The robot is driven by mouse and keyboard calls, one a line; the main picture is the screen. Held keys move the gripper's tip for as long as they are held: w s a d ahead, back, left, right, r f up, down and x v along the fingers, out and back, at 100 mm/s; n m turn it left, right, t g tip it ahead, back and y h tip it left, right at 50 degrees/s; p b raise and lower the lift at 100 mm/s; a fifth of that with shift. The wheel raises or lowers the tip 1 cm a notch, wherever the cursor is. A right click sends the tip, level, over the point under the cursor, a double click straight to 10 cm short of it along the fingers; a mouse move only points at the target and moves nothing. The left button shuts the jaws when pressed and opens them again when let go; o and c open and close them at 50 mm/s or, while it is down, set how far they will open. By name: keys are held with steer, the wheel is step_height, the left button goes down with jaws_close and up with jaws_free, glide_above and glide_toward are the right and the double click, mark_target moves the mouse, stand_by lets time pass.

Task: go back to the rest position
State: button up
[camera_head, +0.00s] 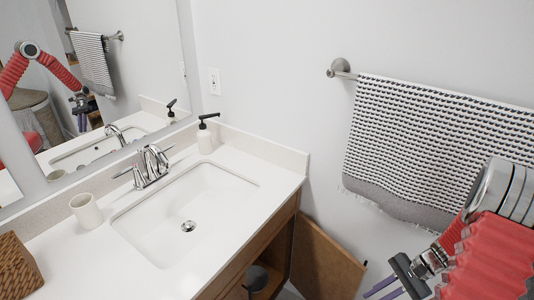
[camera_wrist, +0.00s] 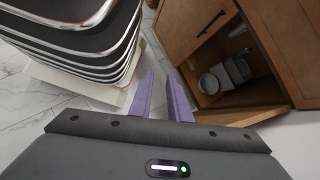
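My gripper (camera_head: 376,292) is at the bottom right of the head view, below the hanging towel and to the right of the open cabinet door. Its purple fingers point down and left, and the lower edge of the picture cuts them off. The wrist view shows both fingers (camera_wrist: 161,88) with a gap between them and nothing held. They are over the tiled floor, in front of the vanity cabinet.
The open cabinet door (camera_head: 324,262) stands out near my gripper. Dishes (camera_wrist: 226,75) sit inside the cabinet. A patterned towel (camera_head: 440,135) hangs on the wall. The counter holds a soap bottle (camera_head: 205,138), a cup (camera_head: 87,211) and a woven basket (camera_head: 17,265) around the sink (camera_head: 185,205).

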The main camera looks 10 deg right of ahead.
steer(key=s+a+r+n+t+h, duration=0.1)
steer(key=a+r+n, duration=0.4)
steer(key=r, duration=0.5)
steer(key=s+a+r+n+t+h, duration=0.2)
steer(key=s+a+r+n+h, duration=0.1)
steer(key=a+r, duration=0.7)
steer(key=s+a+r+n+t+h, duration=0.2)
steer(key=a+r+n+h, duration=0.2)
steer(key=a+r+n, duration=0.3)
step_height(320, 180, up, 5)
steer(key=shift+s+a+r, duration=0.2)
steer(key=shift+a, duration=0.35)
